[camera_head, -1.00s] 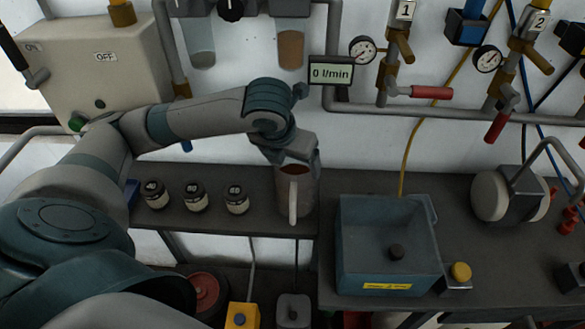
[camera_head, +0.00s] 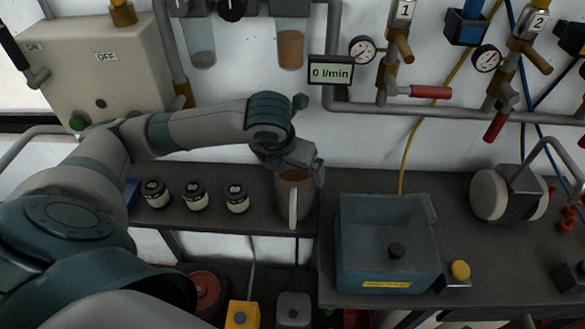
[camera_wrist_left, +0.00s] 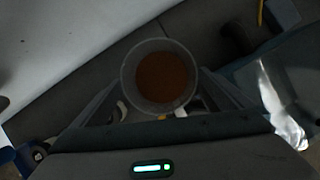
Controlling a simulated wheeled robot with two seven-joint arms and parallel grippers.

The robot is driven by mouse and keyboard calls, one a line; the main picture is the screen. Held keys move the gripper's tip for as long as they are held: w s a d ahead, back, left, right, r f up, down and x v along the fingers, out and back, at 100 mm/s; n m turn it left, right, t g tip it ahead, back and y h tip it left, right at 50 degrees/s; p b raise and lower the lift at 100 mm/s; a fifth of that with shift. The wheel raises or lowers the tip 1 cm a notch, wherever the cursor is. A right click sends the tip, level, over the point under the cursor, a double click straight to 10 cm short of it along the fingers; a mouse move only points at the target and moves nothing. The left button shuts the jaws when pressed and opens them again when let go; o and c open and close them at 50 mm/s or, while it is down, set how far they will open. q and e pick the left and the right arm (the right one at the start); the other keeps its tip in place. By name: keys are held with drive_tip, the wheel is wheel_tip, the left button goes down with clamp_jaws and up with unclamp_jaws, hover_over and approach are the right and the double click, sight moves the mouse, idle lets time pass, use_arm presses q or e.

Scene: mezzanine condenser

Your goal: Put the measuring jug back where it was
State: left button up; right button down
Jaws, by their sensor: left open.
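The measuring jug (camera_head: 303,203) is a grey cup with a pale handle and brown contents. It stands upright at the right end of the dark shelf (camera_head: 262,226), right of several small dark jars. My left gripper (camera_head: 296,168) is open at the jug's top, with its fingers on either side of the rim. The left wrist view shows the round rim and brown contents of the jug (camera_wrist_left: 160,78) between the spread fingers (camera_wrist_left: 162,100). Whether a finger touches the jug cannot be told. The jug's far side is hidden. My right gripper is not in view.
Jars with pale labels (camera_head: 195,197) stand left of the jug. A blue-grey open tank (camera_head: 385,275) stands close on its right. A flow display reading 0 l/min (camera_head: 330,71) and pipes with valves and gauges are on the wall behind. A white machine (camera_head: 95,60) stands left.

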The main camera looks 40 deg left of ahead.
use_arm(q)
drive_tip(key=shift+r, duration=0.15)
drive_tip(key=p+v, duration=1)
drive_tip(key=v, duration=0.2)
idle(0.7)
drive_tip(key=shift+d, duration=0.1)
idle(0.7)
